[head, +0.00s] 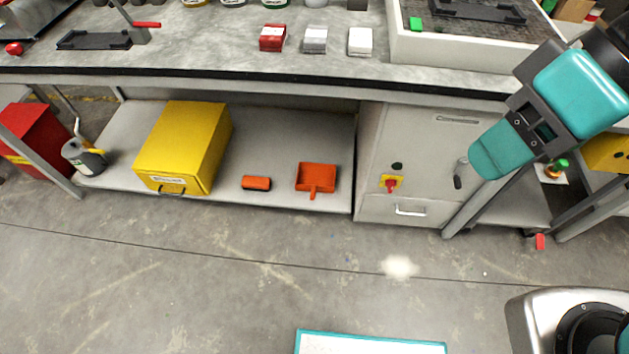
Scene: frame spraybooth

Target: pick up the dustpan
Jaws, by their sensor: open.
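The dustpan (316,177) is orange, with a shallow square pan and a short handle pointing toward the front. It lies on the grey lower shelf (275,149) under the workbench, near the shelf's front edge, in the head view. My arm shows at the right, in front of the grey cabinet and bench leg, well apart from the dustpan. No fingers of my gripper can be seen.
An orange brush-like block (256,183) lies left of the dustpan, and a yellow box (187,145) stands farther left. A grey cabinet (405,160) bounds the shelf on the right. The bench top (210,45) overhangs the shelf. The floor in front is clear.

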